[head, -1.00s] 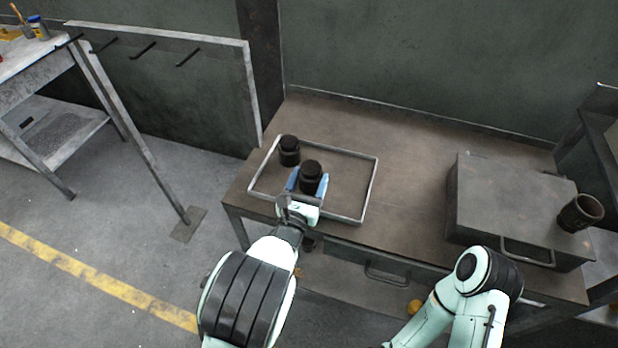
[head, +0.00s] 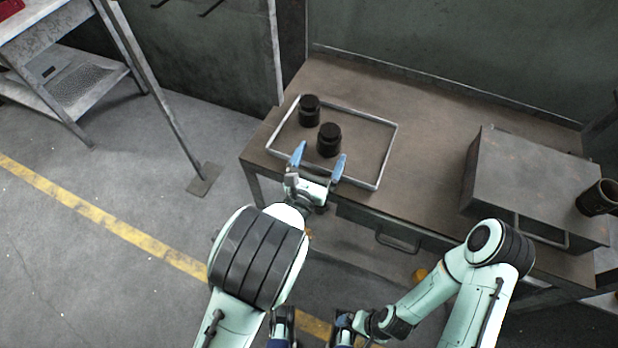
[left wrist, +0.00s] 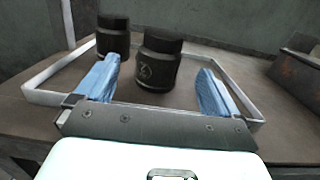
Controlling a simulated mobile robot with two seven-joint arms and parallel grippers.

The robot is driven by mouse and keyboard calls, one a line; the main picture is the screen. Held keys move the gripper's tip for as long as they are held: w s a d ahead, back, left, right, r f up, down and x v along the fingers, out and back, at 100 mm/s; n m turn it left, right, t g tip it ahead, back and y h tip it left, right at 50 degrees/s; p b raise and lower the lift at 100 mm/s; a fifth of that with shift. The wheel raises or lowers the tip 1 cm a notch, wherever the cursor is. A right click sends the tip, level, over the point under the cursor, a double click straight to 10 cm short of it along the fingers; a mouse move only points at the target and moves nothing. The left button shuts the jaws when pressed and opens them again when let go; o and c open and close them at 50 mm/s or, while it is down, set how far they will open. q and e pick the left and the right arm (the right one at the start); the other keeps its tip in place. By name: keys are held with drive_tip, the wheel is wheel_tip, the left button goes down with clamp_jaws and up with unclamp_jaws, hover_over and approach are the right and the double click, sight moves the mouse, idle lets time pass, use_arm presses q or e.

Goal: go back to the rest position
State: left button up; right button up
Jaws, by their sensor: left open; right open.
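My left gripper (head: 318,165) is open, with its blue fingers spread at the front edge of the tray, and nothing is between its fingertips. It also shows in the left wrist view (left wrist: 155,85). Two dark cylindrical parts stand upright in the tray: a nearer one (head: 329,140) just beyond my left fingers and a farther one (head: 309,111) at the back left. In the left wrist view the nearer part (left wrist: 159,62) is ahead of the fingers and the farther part (left wrist: 113,36) is behind the left finger. My right gripper (head: 312,345) is open and low at the bottom edge, partly cut off.
The light-rimmed tray (head: 387,152) lies on the brown workbench (head: 425,112). A grey metal box (head: 525,175) stands on the bench at right, with a dark hollow cylinder (head: 597,197) by its right end. The floor at left is clear near a metal stand (head: 205,178).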

use_arm(q)
drive_tip(key=r+v, duration=0.1)
drive_tip(key=v, duration=0.7)
drive_tip(key=s+a+f+n+g+y+p, duration=0.2)
drive_tip(key=s+a+f+n+g, duration=0.15)
drive_tip(key=f+n, duration=0.35)
drive_tip(key=s+a+f+n+g+y+p, duration=0.1)
drive_tip(key=s+a+f+n+g+p, duration=0.2)
drive_tip(key=f+n, duration=0.4)
drive_tip(key=s+a+f+n+g+y+p, duration=0.2)
drive_tip(key=a+f+n+g, duration=0.2)
drive_tip(key=f+n, duration=0.3)
drive_tip(key=s+d+f+n+g+h+p, duration=0.1)
drive_tip(key=s+n+g, duration=0.3)
drive_tip(key=s+n, duration=0.4)
drive_tip(key=s+d+f+n+g+h+p, duration=0.1)
drive_tip(key=s+n+g+p, duration=0.3)
drive_tip(key=s+n, duration=0.4)
drive_tip(key=shift+s+d+f+n+g+h, duration=0.2)
drive_tip(key=shift+f+n+g+h, duration=0.5)
drive_tip(key=shift+n, duration=2.5)
drive_tip(key=shift+f+t, duration=0.2)
drive_tip(key=shift+t, duration=0.15)
